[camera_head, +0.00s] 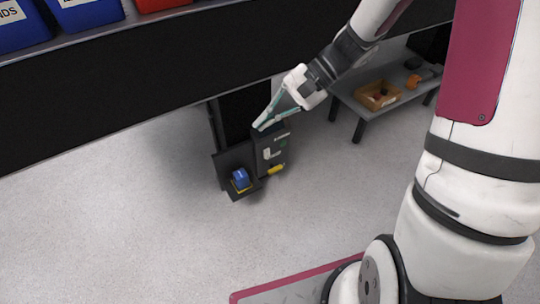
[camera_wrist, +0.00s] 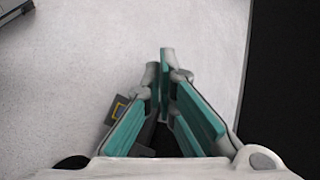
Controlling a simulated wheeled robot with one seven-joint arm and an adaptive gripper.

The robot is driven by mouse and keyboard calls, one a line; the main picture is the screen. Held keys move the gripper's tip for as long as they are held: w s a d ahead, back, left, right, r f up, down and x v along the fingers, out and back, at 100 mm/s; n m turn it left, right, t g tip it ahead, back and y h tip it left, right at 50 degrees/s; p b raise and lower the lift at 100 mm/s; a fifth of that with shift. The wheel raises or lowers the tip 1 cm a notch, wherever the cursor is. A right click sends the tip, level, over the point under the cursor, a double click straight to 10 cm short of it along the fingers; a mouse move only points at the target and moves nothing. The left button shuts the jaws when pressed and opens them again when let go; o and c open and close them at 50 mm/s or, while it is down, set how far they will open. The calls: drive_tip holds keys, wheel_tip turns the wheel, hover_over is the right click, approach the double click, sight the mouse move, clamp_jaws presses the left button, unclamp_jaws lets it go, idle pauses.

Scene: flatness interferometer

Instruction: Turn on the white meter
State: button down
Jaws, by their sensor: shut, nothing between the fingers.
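I cannot pick out a white meter in either view. A dark boxy instrument (camera_head: 272,154) stands below the bench, with a small white part on its front. A blue part (camera_head: 240,178) sits low at its left and a yellow part (camera_head: 277,170) at its lower right. My gripper (camera_head: 262,125) is shut and empty, its teal fingers angled down at the top of the instrument; I cannot tell if they touch.
A long dark bench (camera_head: 120,95) runs across above, with blue bins (camera_head: 85,12) and a red bin (camera_head: 160,4) on it. A low grey table (camera_head: 355,104) at the right holds an orange tray (camera_head: 366,101). The pale floor in front is clear.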

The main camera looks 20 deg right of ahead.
sight(268, 156)
drive_tip(key=w+d+f+m+t+y, duration=0.25)
drive_tip(key=w+f+m+t, duration=0.3)
drive_tip(key=f, duration=0.35)
drive_tip(key=w+d+f+m+t+y, duration=0.2)
drive_tip(key=w+d+f+m+t, duration=0.25)
drive_tip(key=f, duration=0.55)
drive_tip(key=s+d+f+m+t+h, duration=0.1)
drive_tip(key=f+m+h, duration=0.4)
drive_tip(key=f, duration=0.6)
drive_tip(key=s+d+f+m+t+h, duration=0.1)
drive_tip(key=d+f+m+t+h, duration=0.2)
drive_tip(key=f+m, duration=0.7)
drive_tip(key=shift+s+d+f+t+h, duration=0.2)
drive_tip(key=shift+s+f+t+h, duration=0.15)
drive_tip(key=shift+f+t+h, duration=0.65)
drive_tip(key=shift+r+h, duration=0.25)
drive_tip(key=b+x, duration=0.3)
drive_tip(key=x, duration=0.4)
drive_tip(key=b+x, duration=0.3)
drive_tip(key=x, duration=0.4)
drive_tip(key=shift+r, duration=0.2)
